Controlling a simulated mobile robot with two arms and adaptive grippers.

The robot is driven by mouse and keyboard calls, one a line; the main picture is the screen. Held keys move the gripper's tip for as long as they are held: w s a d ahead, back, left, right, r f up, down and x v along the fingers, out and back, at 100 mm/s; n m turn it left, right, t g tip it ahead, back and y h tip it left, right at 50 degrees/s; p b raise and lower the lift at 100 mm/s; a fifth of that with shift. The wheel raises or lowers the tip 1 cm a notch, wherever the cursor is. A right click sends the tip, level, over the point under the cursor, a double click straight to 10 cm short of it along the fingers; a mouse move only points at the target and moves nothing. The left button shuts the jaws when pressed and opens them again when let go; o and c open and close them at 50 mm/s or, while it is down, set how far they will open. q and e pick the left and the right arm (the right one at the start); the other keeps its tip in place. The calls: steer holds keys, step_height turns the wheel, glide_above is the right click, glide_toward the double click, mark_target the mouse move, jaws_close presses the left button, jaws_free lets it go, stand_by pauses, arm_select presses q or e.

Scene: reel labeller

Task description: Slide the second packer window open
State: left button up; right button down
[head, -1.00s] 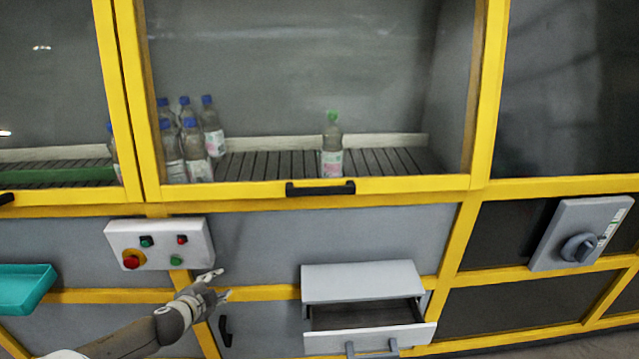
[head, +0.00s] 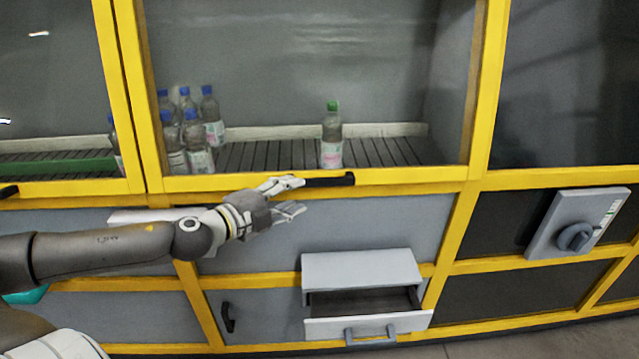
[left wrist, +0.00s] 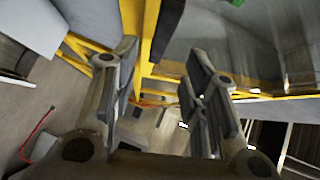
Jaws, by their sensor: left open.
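The middle window (head: 300,75) is a clear pane in a yellow frame, with several bottles behind it. Its black bar handle (head: 335,180) sits on the lower yellow rail, and the handle's left part is hidden by my gripper. My left gripper (head: 296,196) is open at the left end of the handle, its upper finger overlapping the bar and its lower finger below it. In the left wrist view, a dark bar that looks like the handle (left wrist: 168,28) lies ahead, between the open fingers. I cannot tell whether they touch. My right gripper is not in view.
Below are a grey drawer (head: 368,327) standing open and a control box (head: 140,214) mostly hidden by my left arm. A grey rotary switch box (head: 580,222) is on the right. A blue-capped bottle group (head: 190,130) and a green-capped bottle (head: 332,138) stand inside.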

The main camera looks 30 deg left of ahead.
mark_target(317, 184)
arm_select(q)
steer(key=x, duration=0.3)
steer(key=shift+a+r, duration=0.15)
steer(key=shift+a, duration=0.1)
steer(key=shift+r+p+x, duration=0.1)
steer(key=shift+p+x, duration=0.3)
steer(key=shift+x, duration=0.25)
steer(key=shift+r+p+x, duration=0.15)
steer(key=shift+p+x, duration=0.25)
steer(key=shift+x, duration=0.3)
steer(key=x, duration=0.1)
steer(key=p+x, duration=0.1)
steer(key=shift+w+d+f, duration=0.2)
steer(key=shift+w+f, duration=0.05)
steer(key=shift+f+p+x, duration=0.2)
steer(key=shift+p+x, duration=0.1)
steer(key=shift+x, duration=0.6)
jaws_close()
